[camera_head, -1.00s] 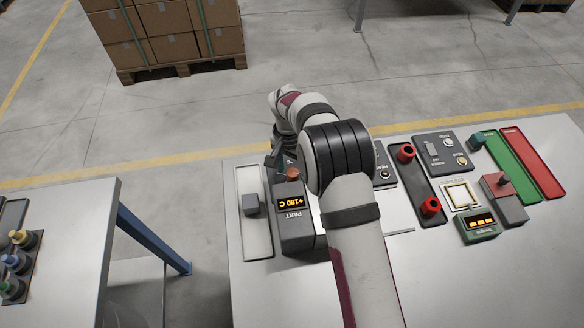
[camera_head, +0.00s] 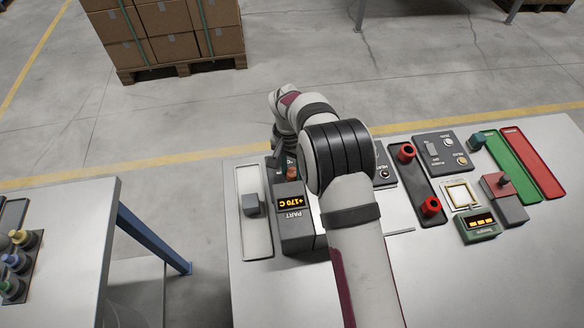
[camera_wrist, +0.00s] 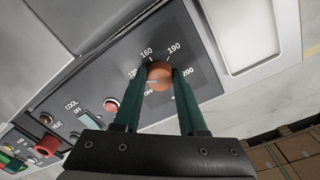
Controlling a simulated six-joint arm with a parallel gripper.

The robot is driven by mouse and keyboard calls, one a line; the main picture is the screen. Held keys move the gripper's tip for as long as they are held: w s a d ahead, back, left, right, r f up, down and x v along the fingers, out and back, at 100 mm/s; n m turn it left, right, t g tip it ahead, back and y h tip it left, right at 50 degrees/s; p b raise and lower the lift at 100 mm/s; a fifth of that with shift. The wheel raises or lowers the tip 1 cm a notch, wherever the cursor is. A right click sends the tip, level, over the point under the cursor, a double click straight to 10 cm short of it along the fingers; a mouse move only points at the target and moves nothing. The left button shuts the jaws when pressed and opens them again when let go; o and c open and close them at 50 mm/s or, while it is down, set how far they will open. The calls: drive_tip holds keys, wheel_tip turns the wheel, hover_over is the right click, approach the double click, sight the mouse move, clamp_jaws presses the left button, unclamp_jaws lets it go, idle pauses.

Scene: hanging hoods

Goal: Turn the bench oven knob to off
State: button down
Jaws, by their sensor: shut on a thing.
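The bench oven knob (camera_wrist: 160,76) is a round orange-brown knob on a dark dial panel (camera_wrist: 200,84) marked 160, 190, 200 and OFF, with another mark partly covered. My gripper (camera_wrist: 161,72) is shut on the knob, one green finger on each side. The fingers hide part of the dial, and I cannot make out a pointer on the knob. In the head view the knob (camera_head: 291,173) shows behind a dark grey box with a lit display (camera_head: 290,202) reading +170 C. My wrist and arm cover part of the dial area there.
A grey tray with a grey block (camera_head: 251,204) lies left of the box. Right of my arm are a dark tray with red cylinders (camera_head: 431,205), a switch panel (camera_head: 443,151), a green display unit (camera_head: 477,226), and green and red trays (camera_head: 532,163).

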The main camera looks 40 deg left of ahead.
sight(290, 174)
drive_tip(key=n, duration=0.5)
drive_tip(key=shift+n, duration=0.4)
drive_tip(key=n, duration=0.5)
drive_tip(key=shift+d+t, duration=0.1)
drive_tip(key=shift+t, duration=0.2)
drive_tip(key=shift+n, duration=0.4)
drive_tip(key=shift+c, duration=2.3)
unclamp_jaws()
drive_tip(key=shift+r, duration=0.1)
wheel_tip(290, 174, up, 16)
drive_tip(key=shift+s+a+f, duration=0.2)
drive_tip(key=shift+s, duration=0.2)
